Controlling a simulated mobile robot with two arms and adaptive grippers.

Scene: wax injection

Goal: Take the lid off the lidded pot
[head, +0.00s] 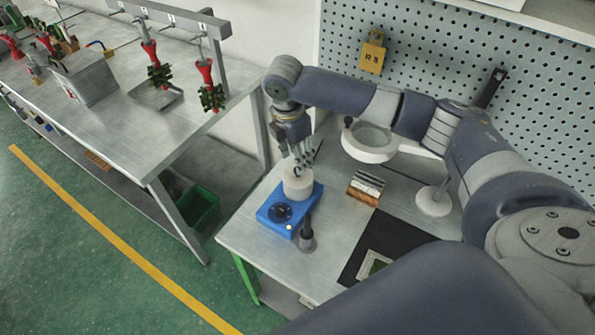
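A pale, round pot (297,186) stands on a blue unit (268,214) with a black dial, on the metal bench. The seam between the pot and its lid is too small to make out. My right gripper (304,164) points down from above, with its fingers at the pot's top. The fingers partly cover the top, and I cannot tell whether they touch it or are closed on anything. My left gripper is not in view.
A dark upright handle (307,240) stands beside the blue unit. A small wooden rack (366,188), a white ring-shaped lamp (370,141) and a black mat (385,244) lie to the right. A perforated wall (440,50) stands behind. Bare bench (262,246) shows at the front left.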

